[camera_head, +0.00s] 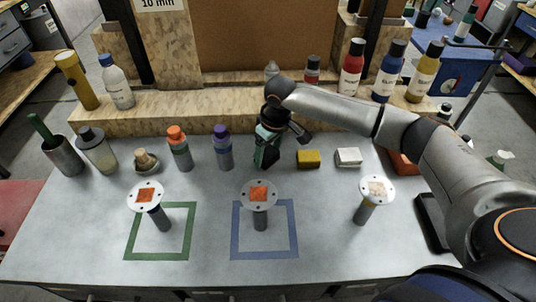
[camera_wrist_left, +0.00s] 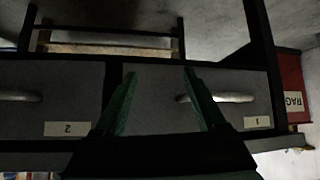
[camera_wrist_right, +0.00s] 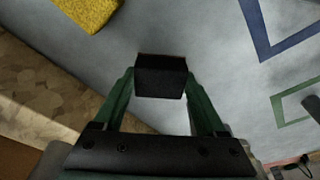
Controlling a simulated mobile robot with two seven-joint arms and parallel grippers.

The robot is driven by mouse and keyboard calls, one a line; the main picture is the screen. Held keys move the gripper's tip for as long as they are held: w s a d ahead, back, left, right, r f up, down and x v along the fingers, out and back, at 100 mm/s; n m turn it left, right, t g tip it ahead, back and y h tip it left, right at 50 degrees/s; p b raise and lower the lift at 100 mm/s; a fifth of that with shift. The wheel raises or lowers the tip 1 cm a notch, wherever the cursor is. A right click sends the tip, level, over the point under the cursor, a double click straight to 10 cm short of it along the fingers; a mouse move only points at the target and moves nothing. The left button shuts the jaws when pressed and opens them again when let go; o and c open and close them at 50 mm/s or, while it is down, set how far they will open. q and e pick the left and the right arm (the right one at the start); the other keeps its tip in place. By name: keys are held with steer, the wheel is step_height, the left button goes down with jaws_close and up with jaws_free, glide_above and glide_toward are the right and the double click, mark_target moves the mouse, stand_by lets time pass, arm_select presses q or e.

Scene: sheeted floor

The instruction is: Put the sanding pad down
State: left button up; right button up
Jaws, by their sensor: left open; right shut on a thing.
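The sanding pad (camera_wrist_right: 160,77) is a small black block between the green fingers of my right gripper (camera_wrist_right: 162,92), which is shut on it. In the head view my right gripper (camera_head: 265,154) points down at the back of the grey table, between the purple-capped bottle and the yellow block. The pad is mostly hidden there by the gripper, and I cannot tell whether it touches the table. My left gripper (camera_wrist_left: 158,78) is open and empty, in front of drawers below the table; it is not seen in the head view.
A yellow block (camera_head: 308,159) and a white block (camera_head: 348,157) lie right of the right gripper. A purple-capped bottle (camera_head: 223,150) stands left. Posts with round plates stand in front, near green (camera_head: 188,245) and blue (camera_head: 292,243) outlines. A wooden ledge (camera_head: 190,108) runs behind.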

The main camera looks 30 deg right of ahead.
mark_target(273, 156)
steer(key=shift+f, duration=0.6)
steer(key=o, duration=1.4)
steer(key=shift+f, duration=0.15)
steer(key=r, duration=0.4)
steer(key=s+r, duration=0.1)
steer(key=r, duration=0.3)
steer(key=s+r, duration=0.1)
steer(key=r, duration=0.3)
steer(key=shift+d+r+p, duration=0.1)
steer(key=shift+d+p, duration=0.2)
steer(key=shift+d, duration=0.05)
